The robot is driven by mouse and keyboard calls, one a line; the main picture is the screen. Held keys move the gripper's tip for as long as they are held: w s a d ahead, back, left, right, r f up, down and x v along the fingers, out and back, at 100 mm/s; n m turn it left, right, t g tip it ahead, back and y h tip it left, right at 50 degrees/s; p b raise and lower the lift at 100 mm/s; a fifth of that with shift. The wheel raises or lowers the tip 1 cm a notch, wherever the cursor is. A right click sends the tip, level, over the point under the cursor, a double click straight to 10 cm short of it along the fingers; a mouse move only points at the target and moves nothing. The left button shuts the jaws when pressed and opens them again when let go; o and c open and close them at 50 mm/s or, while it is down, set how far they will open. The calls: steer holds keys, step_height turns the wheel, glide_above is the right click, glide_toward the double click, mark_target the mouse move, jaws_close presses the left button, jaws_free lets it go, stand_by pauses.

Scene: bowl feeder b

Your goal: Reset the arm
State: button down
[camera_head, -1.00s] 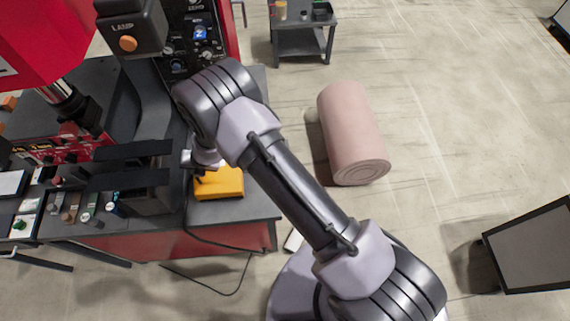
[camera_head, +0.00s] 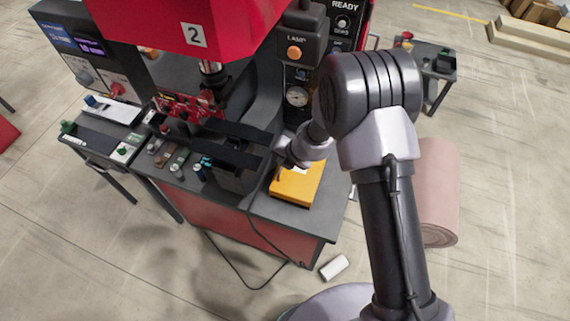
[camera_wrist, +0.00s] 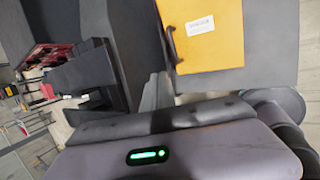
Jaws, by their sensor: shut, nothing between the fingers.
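My arm reaches up from the lower right in the head view and bends over at its large dark joint. My gripper (camera_head: 288,152) is at its end, small in the picture, near the yellow box (camera_head: 298,184) on the dark workbench (camera_head: 285,215). It is shut and holds nothing. The fingertips are hard to make out against the dark parts beside them. In the wrist view the yellow box (camera_wrist: 203,35) with its dark handle is at the top. My own grey housing with a green light fills the bottom there.
Dark plates and a dark box (camera_head: 235,180) are just left of my gripper. A pink roll (camera_head: 438,195) is partly behind my arm. Open floor is at right.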

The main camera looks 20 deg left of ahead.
step_height(320, 180, up, 8)
steer(key=w+d+n+t+y+b, duration=0.1)
steer(key=w+d+n+b, duration=0.15)
steer(key=n+b, duration=0.5)
steer(key=s+d+r+n+y+b, duration=0.1)
steer(key=s+d+r+n+b, duration=0.6)
steer(key=n+b, duration=0.25)
steer(key=s+d+f+n+t+h+b, duration=0.1)
steer(key=s+d+f+n+h+b, duration=0.1)
steer(key=s+d+n+b, duration=0.3)
steer(key=s+d+f+n+h+b, duration=0.2)
steer(key=s+d+f+n+b, duration=0.3)
steer(key=s+d+n, duration=0.5)
steer(key=s+d+b, duration=0.1)
steer(key=s+d, duration=0.1)
steer(key=d, duration=0.1)
steer(key=shift+s+f+n+t+h, duration=0.15)
steer(key=shift+s+n+t+h, duration=0.15)
steer(key=shift+s+t+h, duration=0.1)
